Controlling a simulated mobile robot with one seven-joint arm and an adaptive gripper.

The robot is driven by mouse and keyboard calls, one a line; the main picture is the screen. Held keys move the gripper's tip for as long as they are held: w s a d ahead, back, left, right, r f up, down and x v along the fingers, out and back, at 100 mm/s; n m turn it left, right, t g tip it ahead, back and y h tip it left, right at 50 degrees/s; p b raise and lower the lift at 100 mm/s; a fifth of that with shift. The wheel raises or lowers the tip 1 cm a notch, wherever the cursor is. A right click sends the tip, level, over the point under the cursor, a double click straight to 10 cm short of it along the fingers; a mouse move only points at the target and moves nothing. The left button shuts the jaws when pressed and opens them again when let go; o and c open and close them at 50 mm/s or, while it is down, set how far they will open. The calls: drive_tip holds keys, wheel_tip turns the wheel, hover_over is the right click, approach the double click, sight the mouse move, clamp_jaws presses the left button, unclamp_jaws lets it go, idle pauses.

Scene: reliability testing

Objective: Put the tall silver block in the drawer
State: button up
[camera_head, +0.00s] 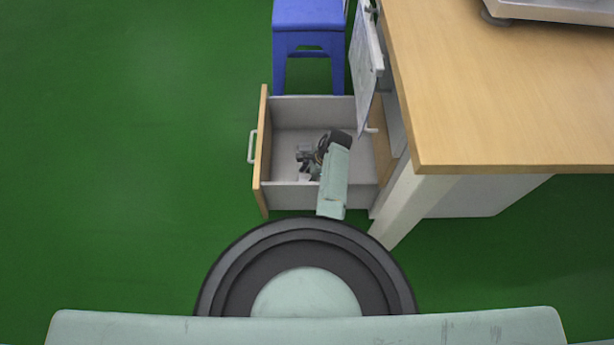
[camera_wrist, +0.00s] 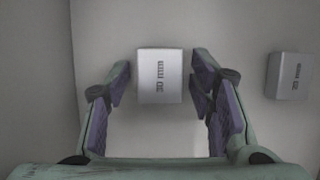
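The drawer (camera_head: 315,110) is pulled open below the table, and my gripper (camera_head: 303,160) reaches down inside it. In the wrist view, a silver-grey block marked "30 mm" (camera_wrist: 160,88) sits on a pale grey surface, apparently the drawer floor. My gripper (camera_wrist: 162,76) is open, with a finger on each side of this block and a visible gap at both sides. A second, darker grey block (camera_wrist: 289,76) lies to the right, outside the fingers; its marking is hard to read. Seen from above, the blocks' heights cannot be told. My arm hides part of the drawer in the head view.
The wooden table (camera_head: 500,100) stands to the right, its edge close to my arm. A blue stool (camera_head: 309,18) stands behind the drawer. A hanging white sheet (camera_head: 364,75) is beside the table edge. The green floor (camera_head: 120,150) at left is clear.

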drive_tip(key=p+v, duration=0.2)
drive_tip(key=v, duration=0.6)
drive_tip(key=shift+w+a, duration=0.1)
idle(0.3)
